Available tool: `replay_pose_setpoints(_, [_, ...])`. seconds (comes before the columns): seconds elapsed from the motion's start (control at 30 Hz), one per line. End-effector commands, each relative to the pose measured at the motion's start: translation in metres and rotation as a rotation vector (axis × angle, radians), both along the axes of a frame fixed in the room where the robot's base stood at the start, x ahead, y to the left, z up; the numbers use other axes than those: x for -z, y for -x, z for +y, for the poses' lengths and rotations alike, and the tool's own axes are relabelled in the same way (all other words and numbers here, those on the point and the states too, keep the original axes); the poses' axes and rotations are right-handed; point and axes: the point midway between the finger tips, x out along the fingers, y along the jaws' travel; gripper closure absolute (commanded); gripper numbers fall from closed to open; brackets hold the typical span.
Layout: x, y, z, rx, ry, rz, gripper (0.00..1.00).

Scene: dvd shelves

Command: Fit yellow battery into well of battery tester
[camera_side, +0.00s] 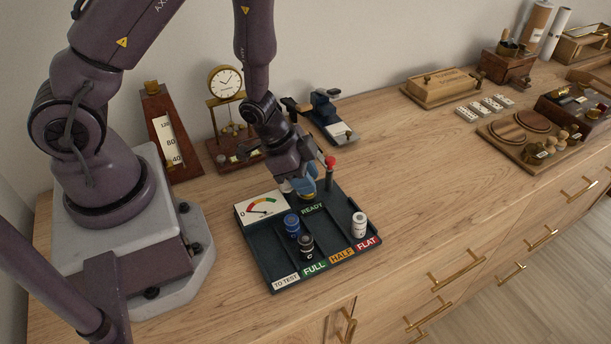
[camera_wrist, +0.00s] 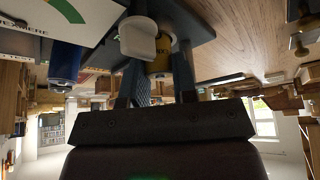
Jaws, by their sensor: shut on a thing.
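The battery tester (camera_side: 270,250) is a dark tray on the wooden counter, with a dial gauge (camera_side: 262,208) at its back left and a red-knobbed post (camera_side: 330,162) at its back right. My gripper (camera_side: 303,188) is low over the tester's back part, near the READY label. In the wrist view it is shut on the yellow battery (camera_wrist: 160,60), with one finger on each side. The side view shows only a sliver of yellow under the fingers. A white rounded piece (camera_wrist: 138,38) stands beside the yellow battery. I cannot tell whether the battery touches the well, which is hidden.
A white battery (camera_side: 359,224) stands in the right lane. A clock (camera_side: 225,82) and a dark device (camera_side: 326,112) stand behind. The counter right of the tester is clear.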

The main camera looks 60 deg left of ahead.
Motion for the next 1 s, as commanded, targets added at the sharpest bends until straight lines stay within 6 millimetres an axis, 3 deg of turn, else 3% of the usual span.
replay_pose_setpoints(0.23, [0.003,0.000,0.000,0.000,0.001,0.002,1.00])
replay_pose_setpoints(0.27, [0.003,0.000,0.000,0.000,0.000,0.002,0.67])
replay_pose_setpoints(0.33, [0.003,0.000,0.000,0.000,0.000,0.002,0.51])
replay_pose_setpoints(0.37, [0.003,0.000,0.000,0.000,0.000,0.002,0.48])
replay_pose_setpoints(0.67, [0.000,0.000,0.000,0.000,0.000,0.000,0.48])
replay_pose_setpoints(1.0, [-0.038,0.014,0.012,-0.004,0.003,-0.004,0.48])
